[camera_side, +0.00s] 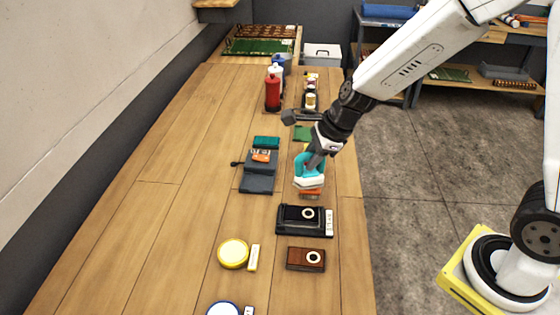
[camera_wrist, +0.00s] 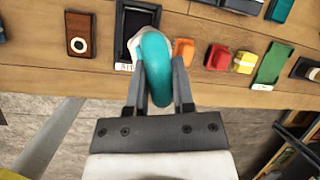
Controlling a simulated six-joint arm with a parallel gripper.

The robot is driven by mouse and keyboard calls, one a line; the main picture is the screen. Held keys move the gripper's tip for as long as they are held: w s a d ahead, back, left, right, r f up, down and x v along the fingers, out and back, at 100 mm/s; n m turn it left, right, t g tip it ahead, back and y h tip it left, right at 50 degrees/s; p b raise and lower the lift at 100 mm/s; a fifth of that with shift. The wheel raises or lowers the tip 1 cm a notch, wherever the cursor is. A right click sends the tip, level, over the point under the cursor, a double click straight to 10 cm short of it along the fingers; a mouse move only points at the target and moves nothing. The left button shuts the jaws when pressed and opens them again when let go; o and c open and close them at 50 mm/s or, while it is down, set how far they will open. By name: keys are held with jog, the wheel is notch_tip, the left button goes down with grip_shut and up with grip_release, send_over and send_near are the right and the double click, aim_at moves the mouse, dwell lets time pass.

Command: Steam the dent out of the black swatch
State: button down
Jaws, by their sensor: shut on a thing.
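The black swatch (camera_side: 291,213) lies in a dark frame (camera_side: 284,233) with a white label strip at its right, near the table's right edge. A pale round spot shows on it. In the wrist view the black swatch (camera_wrist: 138,22) is partly hidden by the steamer. My gripper (camera_side: 319,156) is shut on the teal handle of a white-bottomed steamer (camera_side: 308,172). The steamer is above and just beyond the frame in the side view. In the wrist view the handle (camera_wrist: 156,68) sits between both fingers of my gripper (camera_wrist: 160,80).
A brown swatch (camera_side: 298,264) with a pale spot lies nearer the camera. An orange piece (camera_side: 310,195) lies below the steamer. A yellow round tin (camera_side: 233,252), grey pads (camera_side: 258,184), a red bottle (camera_side: 272,93) and a hammer-like tool (camera_side: 298,118) are around. The table's left side is clear.

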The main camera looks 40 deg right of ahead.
aim_at(317, 186)
jog(key=s+n, duration=0.2)
jog(key=n, duration=0.1)
jog(key=shift+d+f+g+y, duration=0.2)
jog(key=shift+f+g+y, duration=0.15)
jog(key=shift+g+y, duration=0.05)
jog(key=shift+s+a+n+g+y, duration=0.1)
jog(key=shift+s+n+g+y, duration=0.35)
jog(key=shift+n, duration=0.85)
jog(key=shift+s+f, duration=0.1)
jog(key=shift+s, duration=0.15)
jog(key=shift+f, duration=2.95)
notch_tip(317, 186, down, 2)
jog(key=shift+w+a, duration=0.55)
jog(key=shift+w, duration=0.05)
jog(key=shift+w+a+f, duration=0.1)
jog(key=shift+w+a, duration=0.7)
jog(key=shift+a, duration=0.05)
jog(key=shift+s+d, duration=1.4)
jog(key=shift+d, duration=0.05)
notch_tip(317, 186, up, 8)
